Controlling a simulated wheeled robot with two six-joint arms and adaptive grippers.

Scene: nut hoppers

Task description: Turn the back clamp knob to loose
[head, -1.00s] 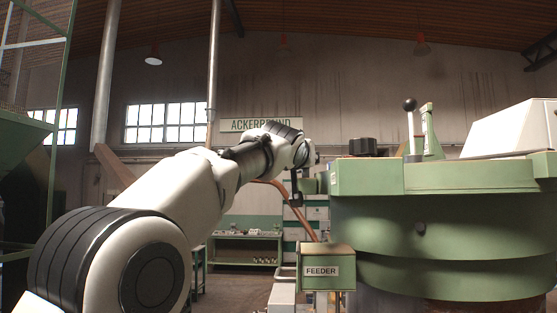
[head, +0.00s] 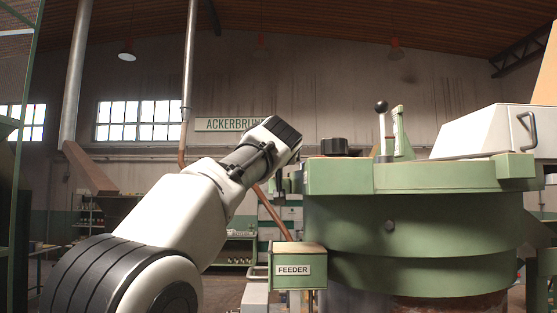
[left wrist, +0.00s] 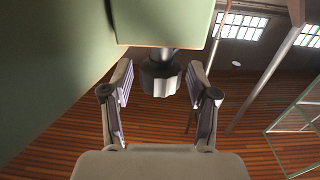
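In the left wrist view a dark lobed knob (left wrist: 160,77) sits on a short shaft on a green block (left wrist: 165,22); the picture is upside down, with the ceiling at the bottom. My left gripper (left wrist: 160,70) is open, with one finger on each side of the knob and gaps visible to both. In the head view a black knob (head: 334,146) stands on the green machine's top (head: 420,176); I cannot tell whether it is the same one. My left gripper is hidden there behind my arm's wrist end. My right gripper is not in view.
The green FEEDER box (head: 293,268) is below the machine's left edge. A lever with a black ball (head: 381,107), a green upright (head: 402,135) and a white cover (head: 480,132) with a handle stand on top. A copper-coloured pipe (head: 268,205) runs behind my arm.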

